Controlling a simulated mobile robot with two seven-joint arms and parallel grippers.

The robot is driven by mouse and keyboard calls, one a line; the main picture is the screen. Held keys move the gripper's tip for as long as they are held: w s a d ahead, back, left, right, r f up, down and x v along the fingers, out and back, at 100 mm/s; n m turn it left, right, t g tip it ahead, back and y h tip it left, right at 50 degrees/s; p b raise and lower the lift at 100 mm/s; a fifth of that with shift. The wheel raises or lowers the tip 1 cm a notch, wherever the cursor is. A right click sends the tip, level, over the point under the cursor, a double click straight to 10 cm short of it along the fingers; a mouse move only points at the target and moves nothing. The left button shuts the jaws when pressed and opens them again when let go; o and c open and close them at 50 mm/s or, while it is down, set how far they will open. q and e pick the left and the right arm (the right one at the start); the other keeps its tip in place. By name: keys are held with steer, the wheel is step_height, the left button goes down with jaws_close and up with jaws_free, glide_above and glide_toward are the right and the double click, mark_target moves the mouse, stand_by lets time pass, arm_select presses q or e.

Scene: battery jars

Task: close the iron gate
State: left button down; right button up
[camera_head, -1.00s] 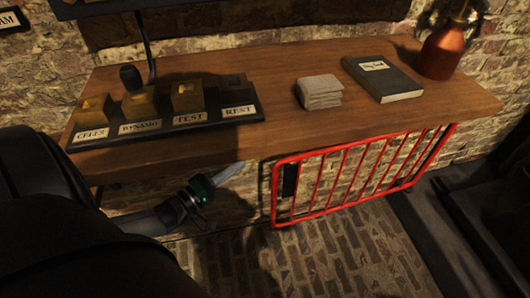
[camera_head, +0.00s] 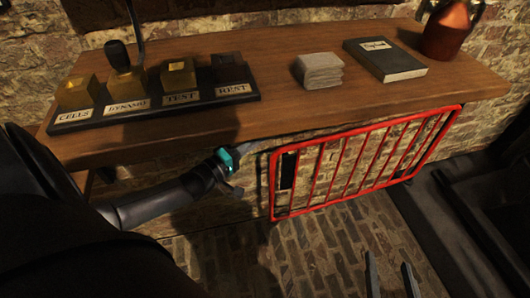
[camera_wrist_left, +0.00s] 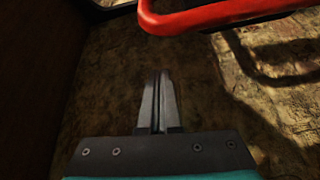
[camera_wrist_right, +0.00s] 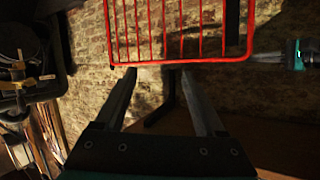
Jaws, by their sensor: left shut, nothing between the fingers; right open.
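The red iron gate (camera_head: 370,130) hangs below the front of the wooden table in the head view, with thin bars and a dark plate near its left end. My left gripper (camera_head: 243,156) is shut and empty, just left of the gate's left post. A red corner of the gate (camera_wrist_left: 220,14) shows above its fingers in the left wrist view. My right gripper (camera_head: 391,276) is open and empty at the bottom of the head view, lower and in front of the gate. In the right wrist view the gate's rail (camera_wrist_right: 180,63) crosses beyond its open fingers. The gate's latch and hinges cannot be made out.
The wooden table (camera_head: 250,120) bears a labelled block panel (camera_head: 155,112), a grey folded cloth (camera_head: 319,69), a dark book (camera_head: 385,62) and a copper jar (camera_head: 449,30). The brick floor (camera_head: 330,255) before the gate is clear. Dark structures stand at the right.

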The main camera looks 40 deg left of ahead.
arm_select(q)
steer(key=shift+s+d+f+b, duration=0.15)
steer(key=shift+s+d, duration=0.3)
steer(key=shift+d, duration=0.4)
steer(key=shift+s+d+f+b, duration=0.15)
steer(key=shift+s+d, duration=0.3)
steer(key=shift+d, duration=0.4)
arm_select(e)
steer(key=shift+s+a+r+t+y, duration=0.15)
steer(key=shift+a+r+t+y, duration=0.25)
steer(key=shift+t, duration=0.3)
steer(key=shift+a, duration=0.1)
